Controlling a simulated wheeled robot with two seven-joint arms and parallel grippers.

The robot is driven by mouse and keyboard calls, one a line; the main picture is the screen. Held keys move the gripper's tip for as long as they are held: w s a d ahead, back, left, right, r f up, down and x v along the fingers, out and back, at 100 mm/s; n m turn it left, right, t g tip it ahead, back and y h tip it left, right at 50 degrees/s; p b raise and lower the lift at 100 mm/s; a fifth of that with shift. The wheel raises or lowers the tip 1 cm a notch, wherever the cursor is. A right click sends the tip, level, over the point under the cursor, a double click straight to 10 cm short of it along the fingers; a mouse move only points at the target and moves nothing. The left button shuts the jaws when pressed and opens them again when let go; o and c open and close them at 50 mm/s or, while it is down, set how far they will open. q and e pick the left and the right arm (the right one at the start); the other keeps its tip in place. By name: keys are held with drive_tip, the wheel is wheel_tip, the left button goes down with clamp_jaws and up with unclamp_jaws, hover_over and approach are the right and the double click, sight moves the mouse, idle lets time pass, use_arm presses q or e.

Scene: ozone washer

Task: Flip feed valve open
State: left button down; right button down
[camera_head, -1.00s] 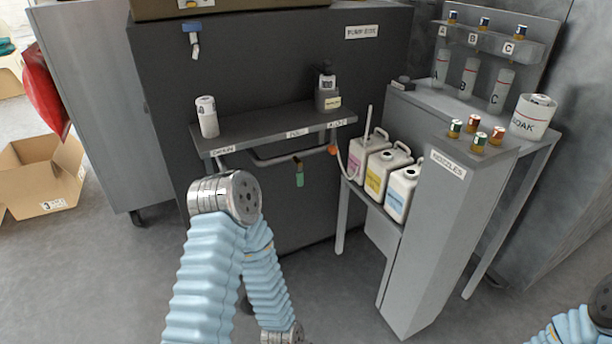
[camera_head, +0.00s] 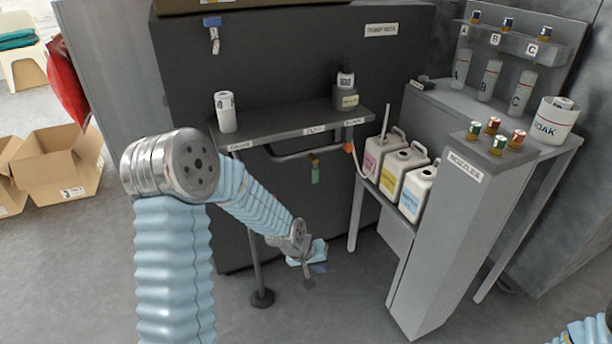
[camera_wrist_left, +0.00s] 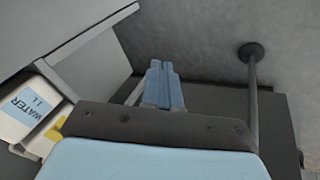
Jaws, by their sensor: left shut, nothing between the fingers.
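A small valve with a green hanging handle (camera_head: 315,175) sits on the pipe (camera_head: 285,157) under the shelf of the dark cabinet. Another valve with a blue handle (camera_head: 214,44) hangs high on the cabinet front. An orange knob (camera_head: 348,148) is at the pipe's right end. I cannot read which is the feed valve. My left gripper (camera_head: 309,281) is low in front of the cabinet, below and apart from the green handle. In the left wrist view its blue fingers (camera_wrist_left: 163,84) are together and empty. My right gripper is out of view; only a bit of that arm shows.
White jugs (camera_head: 413,190) stand on a low rack to the right, beside the grey nozzle cabinet (camera_head: 440,245). A shelf leg with a round foot (camera_head: 262,298) stands left of my left gripper. A white cylinder (camera_head: 225,112) and a dark-capped bottle (camera_head: 345,90) are on the shelf.

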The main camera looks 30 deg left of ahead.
use_arm(q)
drive_tip(key=w+a+r+n+t+y, duration=0.1)
drive_tip(key=a+r, duration=0.5)
drive_tip(key=r, duration=0.6)
drive_tip(key=w+a+r+n+t+y, duration=0.1)
drive_tip(key=w+a+r+n+t, duration=0.1)
drive_tip(key=a+r, duration=0.5)
wheel_tip(320, 180, up, 6)
drive_tip(key=shift+w+a+f+n+y, duration=0.3)
drive_tip(key=shift+w+n, duration=0.1)
drive_tip(key=shift+w, duration=0.5)
drive_tip(key=w+d+f+p, duration=0.1)
drive_tip(key=w+d+f, duration=0.2)
drive_tip(key=w+f, duration=0.4)
drive_tip(key=shift+w+f, duration=0.4)
drive_tip(key=shift+w, duration=0.65)
